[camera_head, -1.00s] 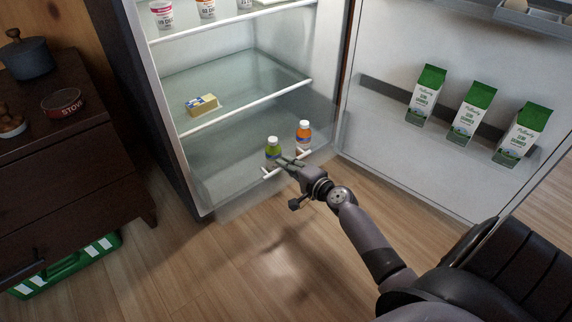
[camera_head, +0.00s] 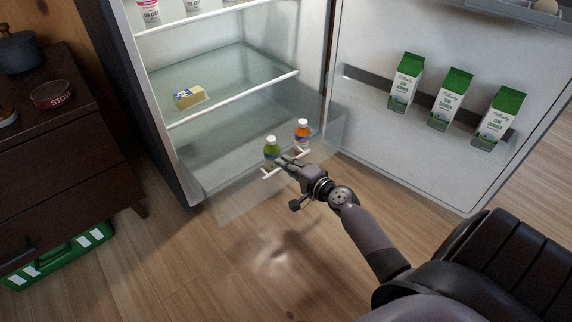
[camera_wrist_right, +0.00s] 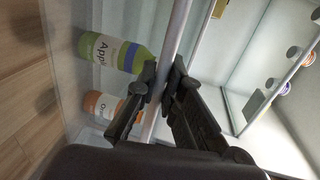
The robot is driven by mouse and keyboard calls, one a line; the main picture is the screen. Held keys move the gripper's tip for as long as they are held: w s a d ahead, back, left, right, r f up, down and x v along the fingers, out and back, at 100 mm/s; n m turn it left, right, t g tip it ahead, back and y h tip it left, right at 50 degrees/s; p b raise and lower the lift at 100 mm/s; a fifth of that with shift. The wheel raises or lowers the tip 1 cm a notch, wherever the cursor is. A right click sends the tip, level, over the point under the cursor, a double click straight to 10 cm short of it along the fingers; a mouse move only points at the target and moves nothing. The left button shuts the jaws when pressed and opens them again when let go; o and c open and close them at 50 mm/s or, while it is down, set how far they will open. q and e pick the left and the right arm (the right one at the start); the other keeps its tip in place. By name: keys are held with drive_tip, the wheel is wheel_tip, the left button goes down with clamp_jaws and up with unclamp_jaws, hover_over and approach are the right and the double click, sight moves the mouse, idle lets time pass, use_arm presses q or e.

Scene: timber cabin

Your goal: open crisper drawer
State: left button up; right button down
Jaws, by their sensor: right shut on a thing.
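The crisper drawer (camera_head: 240,206) is a clear, see-through box at the bottom of the open fridge. It juts part of the way out past the fridge's front edge. My right gripper (camera_head: 285,163) is shut on its white bar handle (camera_head: 268,175). In the right wrist view, the fingers (camera_wrist_right: 165,92) close around the handle bar (camera_wrist_right: 178,35). A green juice bottle (camera_head: 271,151) and an orange bottle (camera_head: 302,134) stand upright behind the handle, seen through the clear drawer. My left gripper is out of view.
The fridge door (camera_head: 400,150) stands wide open at right, with several green-white cartons (camera_head: 450,100) on its shelf. Butter (camera_head: 189,97) lies on the shelf above the drawer. A dark cabinet (camera_head: 60,165) and green crate (camera_head: 65,255) are at left. The wooden floor (camera_head: 270,270) in front is clear.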

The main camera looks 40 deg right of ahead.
drive_tip(key=c, duration=1.7)
unclamp_jaws()
drive_tip(key=shift+s, duration=0.1)
drive_tip(key=a+v, duration=0.1)
drive_tip(key=v, duration=1)
drive_tip(key=shift+s+d, duration=0.4)
drive_tip(key=shift+d, duration=0.15)
drive_tip(key=shift+r, duration=0.1)
